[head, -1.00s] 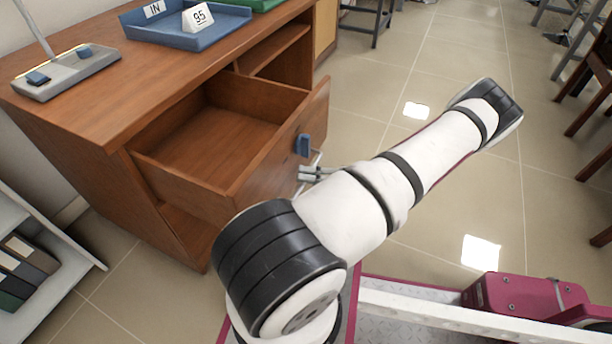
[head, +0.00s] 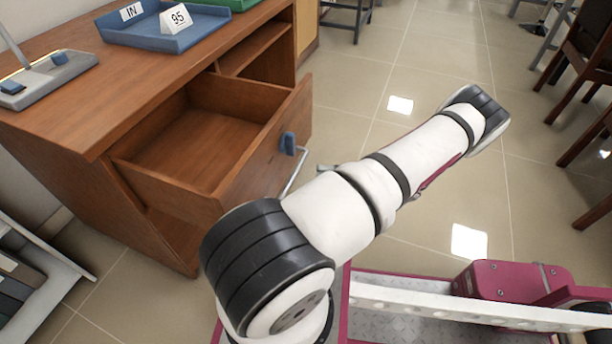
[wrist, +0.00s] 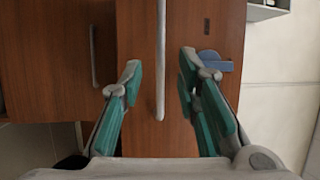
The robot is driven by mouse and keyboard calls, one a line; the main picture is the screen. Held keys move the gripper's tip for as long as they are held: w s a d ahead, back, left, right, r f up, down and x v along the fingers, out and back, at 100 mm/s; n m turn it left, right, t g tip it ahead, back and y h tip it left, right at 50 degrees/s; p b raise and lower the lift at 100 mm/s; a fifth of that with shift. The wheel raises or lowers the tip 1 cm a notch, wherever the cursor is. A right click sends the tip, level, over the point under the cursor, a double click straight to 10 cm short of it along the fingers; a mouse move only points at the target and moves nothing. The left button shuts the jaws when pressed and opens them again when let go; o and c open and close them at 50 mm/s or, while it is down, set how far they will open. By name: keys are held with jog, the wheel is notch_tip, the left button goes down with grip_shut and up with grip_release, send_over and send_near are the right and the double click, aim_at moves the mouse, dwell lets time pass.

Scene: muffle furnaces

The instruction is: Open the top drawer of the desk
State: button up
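The wooden desk's top drawer (head: 215,130) is pulled well out in the head view, and its empty inside shows. Its front carries a metal bar handle (head: 294,174) and a blue piece (head: 288,143). In the wrist view the drawer front (wrist: 190,25) fills the middle, with the bar handle (wrist: 160,90) between my fingers. My gripper (wrist: 160,66) is open, its teal-padded fingers apart on either side of the handle with gaps to it. In the head view my arm mostly hides the gripper.
A blue tray (head: 140,38) with white cards, and a lamp base (head: 50,80), stand on the desk. A second bar handle (wrist: 94,60) is left in the wrist view. A shelf (head: 50,265) stands at lower left. Tiled floor is clear beyond my arm; chairs stand right.

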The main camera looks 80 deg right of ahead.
jog(key=v, duration=0.3)
jog(key=shift+s+f, duration=0.1)
jog(key=shift+s, duration=0.25)
dwell(0.3)
